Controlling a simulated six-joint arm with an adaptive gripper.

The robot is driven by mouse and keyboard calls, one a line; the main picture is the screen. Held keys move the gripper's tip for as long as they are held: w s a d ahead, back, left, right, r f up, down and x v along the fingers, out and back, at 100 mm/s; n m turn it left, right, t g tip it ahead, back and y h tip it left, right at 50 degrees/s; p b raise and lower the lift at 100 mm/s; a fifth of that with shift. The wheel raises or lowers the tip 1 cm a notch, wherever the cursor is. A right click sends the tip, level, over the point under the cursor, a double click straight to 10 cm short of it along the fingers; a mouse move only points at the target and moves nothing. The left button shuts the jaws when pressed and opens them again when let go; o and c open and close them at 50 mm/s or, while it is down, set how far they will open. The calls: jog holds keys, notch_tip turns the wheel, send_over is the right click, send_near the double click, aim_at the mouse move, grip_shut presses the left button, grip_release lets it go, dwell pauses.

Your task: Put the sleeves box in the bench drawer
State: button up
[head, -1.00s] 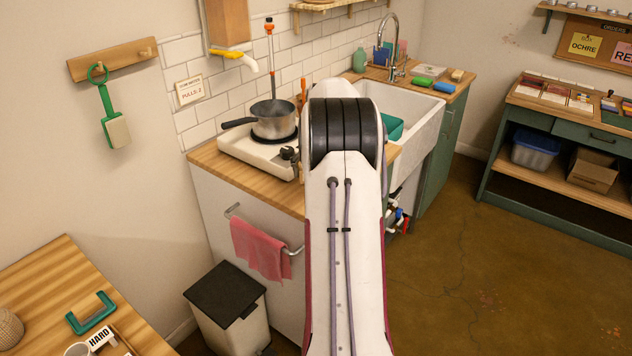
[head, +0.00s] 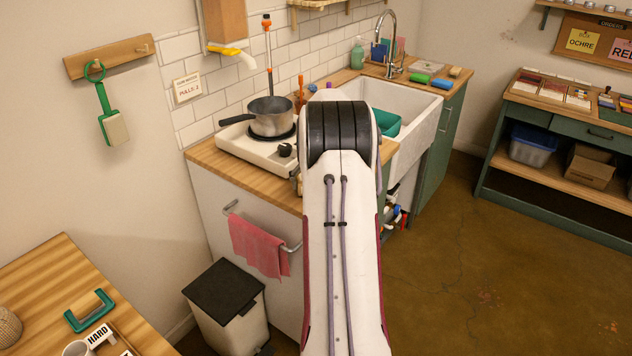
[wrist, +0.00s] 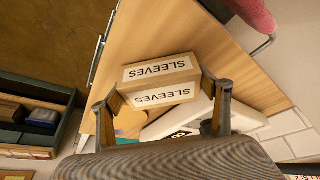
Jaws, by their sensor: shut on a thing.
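The sleeves box (wrist: 160,72) is a pale cardboard-coloured box with "SLEEVES" printed on two faces. It shows in the wrist view between the two fingers of my gripper (wrist: 164,104), which is shut on it. Wooden worktop shows behind the box; I cannot tell how high the box is above it. In the head view my arm hides the gripper and the box.
A pot (head: 271,117) stands on the white hob (head: 238,146), left of my arm. The white sink (head: 420,123) is behind and right of my arm. A bin (head: 228,310) stands below a pink towel (head: 258,246). The brown floor (head: 480,250) before the bench is clear.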

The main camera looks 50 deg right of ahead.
jog(key=shift+f, duration=0.3)
jog(key=o, duration=1.3)
jog(key=v, duration=1.2)
jog(key=shift+r, duration=0.15)
jog(key=shift+a, duration=0.1)
